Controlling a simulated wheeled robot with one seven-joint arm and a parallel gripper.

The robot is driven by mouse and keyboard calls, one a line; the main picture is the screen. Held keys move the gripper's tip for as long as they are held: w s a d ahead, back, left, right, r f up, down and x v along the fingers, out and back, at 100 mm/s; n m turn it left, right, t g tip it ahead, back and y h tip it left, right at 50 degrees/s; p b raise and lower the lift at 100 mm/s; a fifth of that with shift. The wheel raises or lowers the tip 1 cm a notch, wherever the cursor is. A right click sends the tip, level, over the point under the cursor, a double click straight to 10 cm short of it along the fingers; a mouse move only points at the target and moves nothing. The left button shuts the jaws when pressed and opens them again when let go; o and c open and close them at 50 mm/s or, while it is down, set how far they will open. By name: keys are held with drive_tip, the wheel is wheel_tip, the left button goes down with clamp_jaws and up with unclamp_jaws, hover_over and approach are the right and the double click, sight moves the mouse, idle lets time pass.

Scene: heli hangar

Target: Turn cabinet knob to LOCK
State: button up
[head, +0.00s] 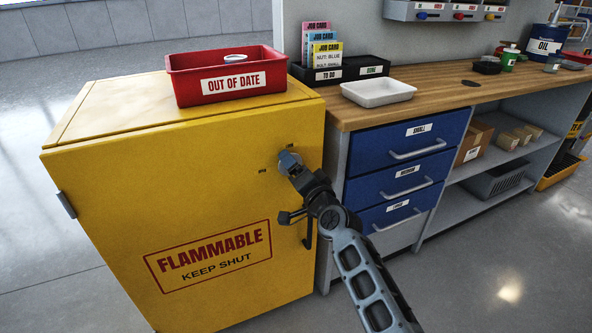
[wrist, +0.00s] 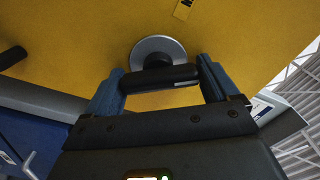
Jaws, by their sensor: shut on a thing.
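The yellow flammables cabinet (head: 110,190) stands at the left, its door marked FLAMMABLE, KEEP SHUT. Its knob (head: 287,160) is near the door's upper right and mostly hidden by my gripper (head: 295,170). In the wrist view the knob (wrist: 150,48) is a round silver disc with a black bar handle across it. My gripper (wrist: 160,76) has a blue-grey finger at each end of the bar and is shut on it. The bar runs roughly level across the wrist picture. A small yellow label (wrist: 184,9) beside the knob is cut off, so I cannot read LOCK.
A red OUT OF DATE bin (head: 228,82) sits on the cabinet top. A dark door handle (head: 308,229) is below the knob, close to my arm. The workbench (head: 455,85) with blue drawers (head: 400,150) stands just right. Open floor lies in front.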

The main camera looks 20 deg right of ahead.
drive_tip(key=m, duration=0.6)
drive_tip(key=shift+d+f+m, duration=0.1)
drive_tip(key=shift+d+m, duration=0.05)
drive_tip(key=shift+m, duration=0.15)
idle(0.4)
drive_tip(key=o, duration=0.8)
drive_tip(key=s+p, duration=0.2)
drive_tip(key=s, duration=0.5)
drive_tip(key=shift+s+d, duration=0.3)
drive_tip(key=shift+s, duration=0.1)
